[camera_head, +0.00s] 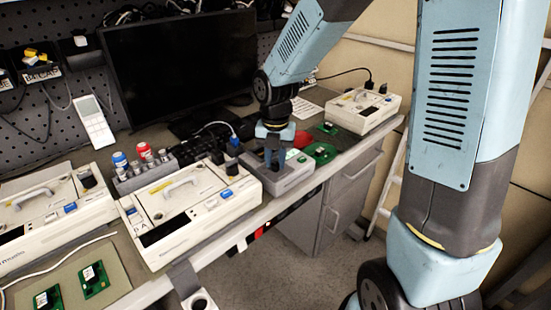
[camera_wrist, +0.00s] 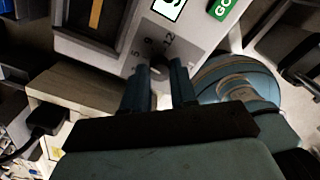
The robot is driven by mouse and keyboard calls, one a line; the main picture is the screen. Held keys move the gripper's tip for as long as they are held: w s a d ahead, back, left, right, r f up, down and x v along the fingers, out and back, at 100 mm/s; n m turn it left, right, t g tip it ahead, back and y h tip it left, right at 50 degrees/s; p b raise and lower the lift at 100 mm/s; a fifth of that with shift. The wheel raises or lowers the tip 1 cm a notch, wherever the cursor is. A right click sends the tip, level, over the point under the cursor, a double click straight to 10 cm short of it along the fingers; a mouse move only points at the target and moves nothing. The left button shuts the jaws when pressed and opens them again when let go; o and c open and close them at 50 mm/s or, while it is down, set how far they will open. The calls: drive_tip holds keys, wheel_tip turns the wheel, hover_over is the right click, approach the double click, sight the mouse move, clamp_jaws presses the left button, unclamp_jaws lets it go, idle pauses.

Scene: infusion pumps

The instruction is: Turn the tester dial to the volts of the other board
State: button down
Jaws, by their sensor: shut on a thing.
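The tester is a grey box (camera_head: 290,184) near the bench's front edge, right of the middle pump. In the wrist view its face (camera_wrist: 205,32) shows a white display, a green "GO" mark and the dial numbers 5, 9 and 12. The dial (camera_wrist: 160,66) is a dark knob below these numbers, partly hidden by my fingers. My gripper (camera_wrist: 160,88) is shut on the dial, one finger on each side; in the head view it (camera_head: 272,168) points down onto the tester. I cannot tell which number the dial points to. Green boards lie right of the tester (camera_head: 320,152) and behind it (camera_head: 327,128).
White infusion pumps stand on the bench: one in the middle (camera_head: 190,208), one at left (camera_head: 50,205), one at far right (camera_head: 363,108). More green boards (camera_head: 93,280) lie on a mat at front left.

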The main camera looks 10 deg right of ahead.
drive_tip(key=c, duration=1.4)
unclamp_jaws()
drive_tip(key=shift+n, duration=0.4)
drive_tip(key=o, duration=0.4)
drive_tip(key=shift+c, duration=0.2)
drive_tip(key=shift+r, duration=3.55)
